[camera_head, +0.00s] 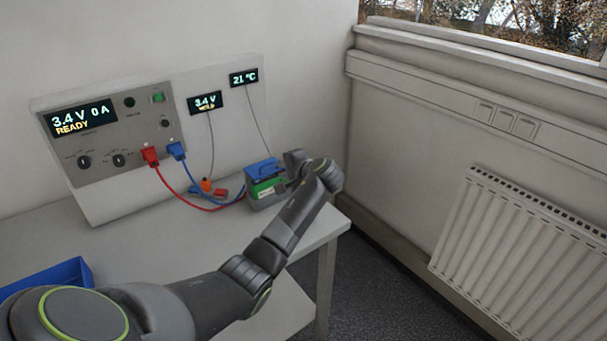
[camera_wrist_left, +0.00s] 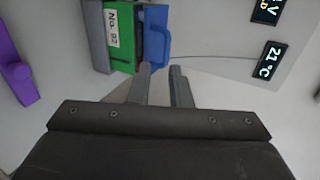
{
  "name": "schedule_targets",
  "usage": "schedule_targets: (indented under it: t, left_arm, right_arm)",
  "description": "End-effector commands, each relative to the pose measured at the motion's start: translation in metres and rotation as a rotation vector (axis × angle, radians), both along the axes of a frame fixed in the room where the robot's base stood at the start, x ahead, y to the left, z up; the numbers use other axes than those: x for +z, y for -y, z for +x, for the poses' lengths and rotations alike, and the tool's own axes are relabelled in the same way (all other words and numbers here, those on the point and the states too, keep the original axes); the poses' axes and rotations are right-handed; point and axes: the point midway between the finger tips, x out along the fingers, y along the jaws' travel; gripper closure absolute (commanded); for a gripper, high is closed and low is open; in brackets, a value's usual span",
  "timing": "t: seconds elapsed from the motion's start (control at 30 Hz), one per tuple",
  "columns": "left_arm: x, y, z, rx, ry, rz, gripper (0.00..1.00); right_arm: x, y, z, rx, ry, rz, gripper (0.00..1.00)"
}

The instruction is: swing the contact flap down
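The blue contact flap (camera_head: 262,167) is at the top of a grey holder (camera_head: 259,205) on the table, and the green battery (camera_head: 269,187) shows below it, so the flap looks raised. In the left wrist view the blue flap (camera_wrist_left: 157,36) is just beyond the fingertips, beside the green battery (camera_wrist_left: 121,40) with its white "No. 92" label. My left gripper (camera_wrist_left: 160,68) is open, with a gap between its fingers and nothing between them. In the head view my left gripper (camera_head: 292,166) is to the right of the flap, partly hidden by its wrist. My right gripper is out of view.
The cycler panel (camera_head: 110,130) stands behind, reading 3.4 V, 0 A, READY. Red and blue cables run from it towards the holder. A blue tray (camera_head: 75,272) is at the table's left. A purple object (camera_wrist_left: 18,72) shows in the left wrist view.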

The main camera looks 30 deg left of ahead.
Motion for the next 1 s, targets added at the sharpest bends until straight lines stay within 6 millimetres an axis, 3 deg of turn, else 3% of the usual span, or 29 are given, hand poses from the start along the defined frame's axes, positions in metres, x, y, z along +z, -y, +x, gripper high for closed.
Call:
schedule_targets:
  t: [0.3,0.5,1.0]
  left_arm:
    - [0.027,0.057,-0.023,-0.003,0.005,-0.002,0.82]
    - [0.04,0.08,-0.033,-0.001,0.004,0.0,0.82]
    - [0.045,0.087,-0.037,0.0,0.002,0.001,0.82]
  right_arm:
    - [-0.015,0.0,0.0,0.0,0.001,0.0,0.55]
    - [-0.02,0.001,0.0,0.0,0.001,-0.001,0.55]
    - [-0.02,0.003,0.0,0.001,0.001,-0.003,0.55]
